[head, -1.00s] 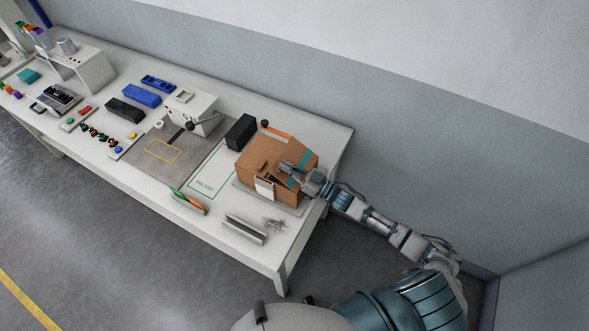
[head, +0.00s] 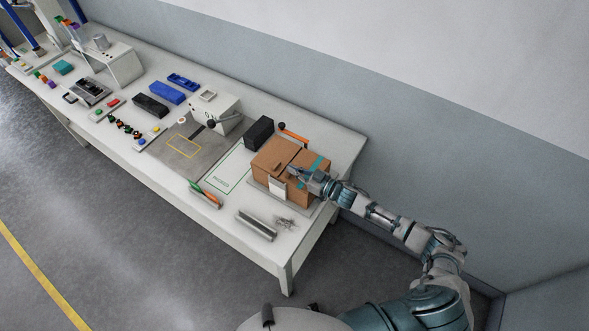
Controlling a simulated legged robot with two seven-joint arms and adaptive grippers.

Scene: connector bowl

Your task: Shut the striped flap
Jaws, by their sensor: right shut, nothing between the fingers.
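A brown cardboard box (head: 268,178) stands on the table near its right end. A teal stripe (head: 319,162) crosses the right side of its top, which I take as the striped flap. The flap appears to lie low, close to flat, though my gripper hides part of it and I cannot tell whether it is fully down. My right gripper (head: 294,172) is shut and empty, with its fingertips over the middle of the box top, at or just above the cardboard. My left gripper is out of view.
A black block (head: 259,132) and an orange-handled tool (head: 293,134) lie behind the box. A metal channel (head: 255,225) lies in front, and a white machine (head: 216,108) stands to the left. The green-outlined area (head: 226,178) left of the box is clear.

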